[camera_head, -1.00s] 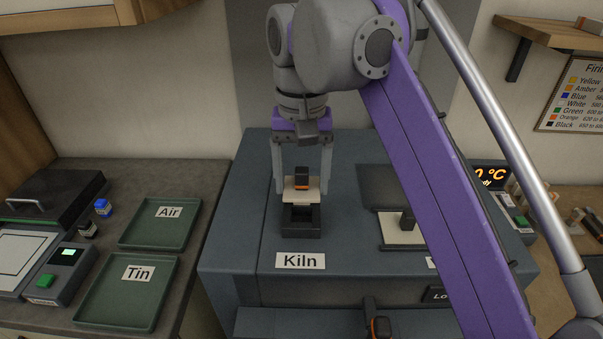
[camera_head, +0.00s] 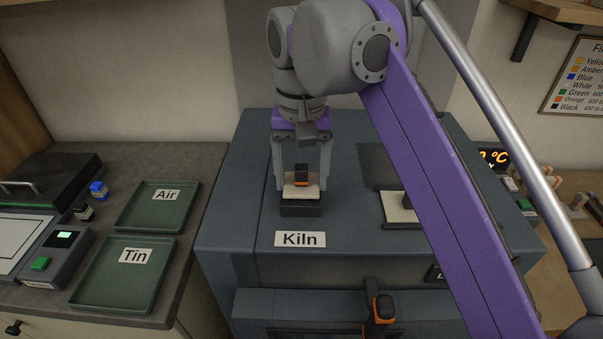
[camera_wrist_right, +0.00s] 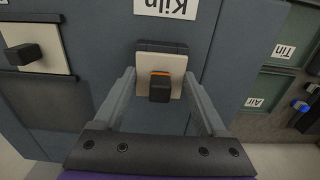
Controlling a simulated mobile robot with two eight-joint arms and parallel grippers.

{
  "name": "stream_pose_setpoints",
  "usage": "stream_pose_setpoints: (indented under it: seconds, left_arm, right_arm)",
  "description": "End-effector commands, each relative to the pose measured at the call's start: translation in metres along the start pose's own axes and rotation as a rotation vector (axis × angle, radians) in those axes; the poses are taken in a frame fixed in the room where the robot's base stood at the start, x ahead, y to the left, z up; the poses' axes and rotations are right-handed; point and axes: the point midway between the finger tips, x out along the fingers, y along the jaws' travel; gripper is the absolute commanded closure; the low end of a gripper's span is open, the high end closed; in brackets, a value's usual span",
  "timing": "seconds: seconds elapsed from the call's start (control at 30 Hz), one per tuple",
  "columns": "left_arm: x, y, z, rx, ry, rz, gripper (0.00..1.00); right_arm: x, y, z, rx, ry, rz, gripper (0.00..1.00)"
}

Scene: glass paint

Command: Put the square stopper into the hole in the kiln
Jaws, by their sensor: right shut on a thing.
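The square stopper is a cream plate (camera_head: 301,192) with a black knob (camera_head: 302,173) banded in orange. My right gripper (camera_head: 301,188) is shut on it, a finger at either side of the plate. The stopper is over the dark raised collar (camera_head: 300,209) on top of the kiln (camera_head: 232,200), behind the Kiln label. The plate hides the collar's opening; I cannot tell whether it has entered. In the right wrist view the plate (camera_wrist_right: 176,65) sits between the fingers, with part of the dark collar (camera_wrist_right: 160,46) showing beyond it. My left gripper is not in view.
A second cream plate with a black knob (camera_head: 399,212) lies on the kiln, right of the collar, partly behind my right arm. A black and orange handle (camera_head: 380,308) sticks out at the kiln's front. Green Air (camera_head: 145,218) and Tin (camera_head: 105,287) trays lie left.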

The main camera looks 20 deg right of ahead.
Motion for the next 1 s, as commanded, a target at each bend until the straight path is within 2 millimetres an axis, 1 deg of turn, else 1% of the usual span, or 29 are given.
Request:
stream_pose_setpoints:
  seconds: [0.63,1.0]
  left_arm:
    - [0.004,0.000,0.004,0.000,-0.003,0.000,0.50]
    - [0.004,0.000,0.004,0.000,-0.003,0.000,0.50]
  right_arm:
    - [0.011,0.000,0.001,0.000,0.000,0.000,0.84]
    - [0.013,-0.001,0.002,0.000,-0.006,0.000,0.84]
